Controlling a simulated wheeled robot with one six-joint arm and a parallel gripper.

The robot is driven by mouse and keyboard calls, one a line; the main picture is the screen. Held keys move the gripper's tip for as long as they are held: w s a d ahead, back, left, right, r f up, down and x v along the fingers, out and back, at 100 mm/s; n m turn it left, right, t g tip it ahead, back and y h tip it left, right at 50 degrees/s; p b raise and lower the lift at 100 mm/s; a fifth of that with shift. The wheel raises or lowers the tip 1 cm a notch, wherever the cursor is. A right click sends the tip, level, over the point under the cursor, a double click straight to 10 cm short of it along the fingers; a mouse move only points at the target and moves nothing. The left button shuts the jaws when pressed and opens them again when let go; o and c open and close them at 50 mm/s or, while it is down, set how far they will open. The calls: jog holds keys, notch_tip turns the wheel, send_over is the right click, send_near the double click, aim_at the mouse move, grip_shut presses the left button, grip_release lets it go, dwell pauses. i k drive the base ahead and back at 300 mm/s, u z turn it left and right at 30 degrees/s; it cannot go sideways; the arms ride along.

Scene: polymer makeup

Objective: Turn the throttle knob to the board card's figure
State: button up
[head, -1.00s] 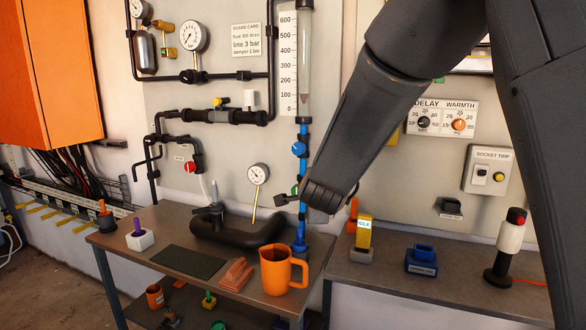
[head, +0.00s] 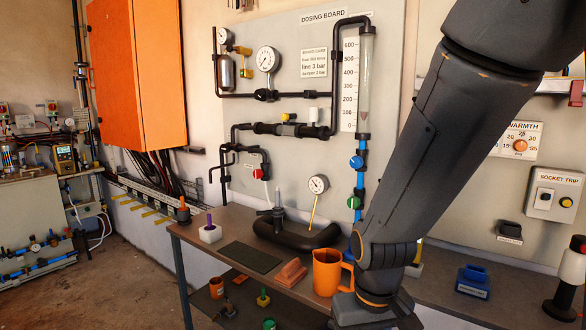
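The dosing board (head: 310,40) carries a white board card (head: 314,63) reading float 300 litres, line 3 bar and damper 2 bar. Neither shows a readable label, so I cannot tell which is the throttle. My arm comes down right of both knobs, apart from them in the picture. My gripper's fingers are not visible.
An orange jug (head: 327,272), a black curved pipe (head: 297,240) and a dark mat (head: 250,257) are on the bench below the board. A dial gauge (head: 318,184) stands left of the green knob. A blue block (head: 473,281) sits on the right counter.

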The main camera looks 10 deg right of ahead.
aim_at(356, 162)
jog(key=u, duration=1.55)
jog(key=i, duration=1.6)
jog(key=z, duration=3)
